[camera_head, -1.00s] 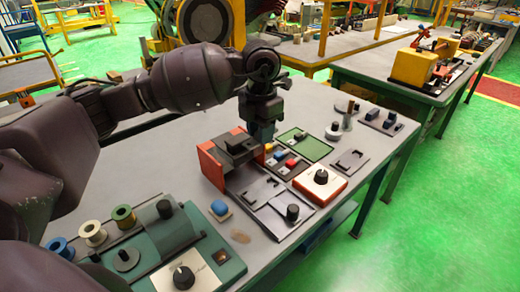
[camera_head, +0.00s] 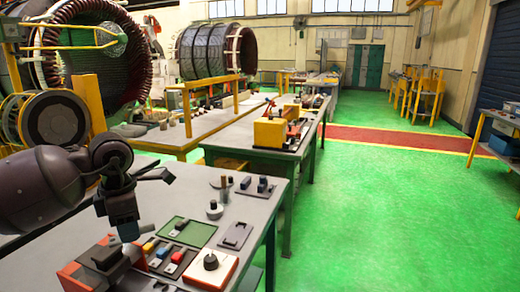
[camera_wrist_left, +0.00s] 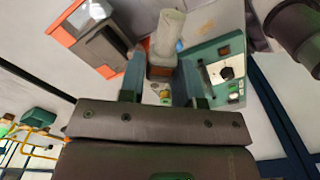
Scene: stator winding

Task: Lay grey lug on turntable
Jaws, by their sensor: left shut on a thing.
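My left gripper (camera_head: 126,222) points down over the near bench, just above and beside the red-sided fixture. In the left wrist view its two blue-grey fingers (camera_wrist_left: 160,78) are shut on a pale grey cylindrical piece, taken as the grey lug (camera_wrist_left: 168,34), which sticks out beyond the fingertips. The pale end of the lug (camera_head: 128,234) shows only slightly below the gripper in the head view. I cannot tell which is the turntable. My right gripper is out of view.
The red-sided fixture (camera_head: 78,275), a green tray (camera_head: 188,232), a red-and-white dial box (camera_head: 210,266) and a flat grey plate (camera_head: 235,234) crowd the near bench (camera_head: 268,203). In the left wrist view, a green dial box (camera_wrist_left: 222,68) lies right of the fingers.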

